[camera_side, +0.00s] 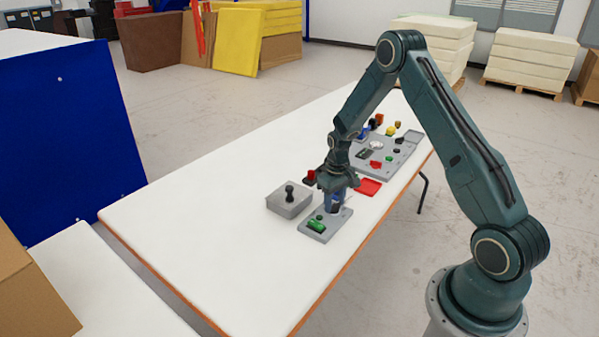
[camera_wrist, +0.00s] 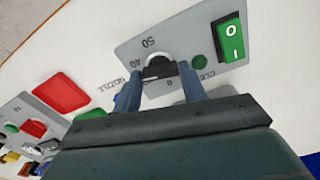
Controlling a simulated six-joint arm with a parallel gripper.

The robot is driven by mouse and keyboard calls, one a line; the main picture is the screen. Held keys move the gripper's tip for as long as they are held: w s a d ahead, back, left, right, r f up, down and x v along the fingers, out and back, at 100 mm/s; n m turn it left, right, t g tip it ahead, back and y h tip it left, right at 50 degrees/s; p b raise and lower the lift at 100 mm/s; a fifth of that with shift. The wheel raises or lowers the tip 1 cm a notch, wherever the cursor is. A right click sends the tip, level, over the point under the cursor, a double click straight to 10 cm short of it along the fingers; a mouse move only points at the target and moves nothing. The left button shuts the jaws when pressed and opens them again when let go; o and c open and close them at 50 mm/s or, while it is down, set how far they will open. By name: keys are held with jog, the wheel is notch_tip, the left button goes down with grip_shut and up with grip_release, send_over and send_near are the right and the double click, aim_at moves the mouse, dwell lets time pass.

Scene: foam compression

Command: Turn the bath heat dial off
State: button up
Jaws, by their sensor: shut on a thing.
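The grey bath heat panel (camera_wrist: 205,72) lies flat on the table, with the printed numbers 40 and 50 beside a black dial (camera_wrist: 159,66). My gripper (camera_wrist: 160,72) reaches down from above with its blue-grey fingers on either side of the dial, shut on it. The dial's pointer is partly hidden, so its exact setting is unclear. A green rocker switch (camera_wrist: 230,38) marked O and I and a small round green light (camera_wrist: 199,62) share the panel. In the side view the panel (camera_side: 330,232) sits under my gripper (camera_side: 335,208), which hides the dial.
A grey box with a black lever (camera_side: 290,192) stands left of the panel. A red pad (camera_side: 369,187) and a larger grey panel with several buttons and knobs (camera_side: 408,150) lie behind. The near-left white table (camera_side: 200,230) is clear.

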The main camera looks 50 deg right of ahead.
jog(key=n, duration=0.4)
jog(key=shift+n, duration=0.3)
jog(key=n, duration=0.5)
jog(key=shift+n, duration=0.3)
jog(key=n, duration=1)
jog(key=shift+n, duration=0.3)
jog(key=o, duration=1)
jog(key=shift+r, duration=0.1)
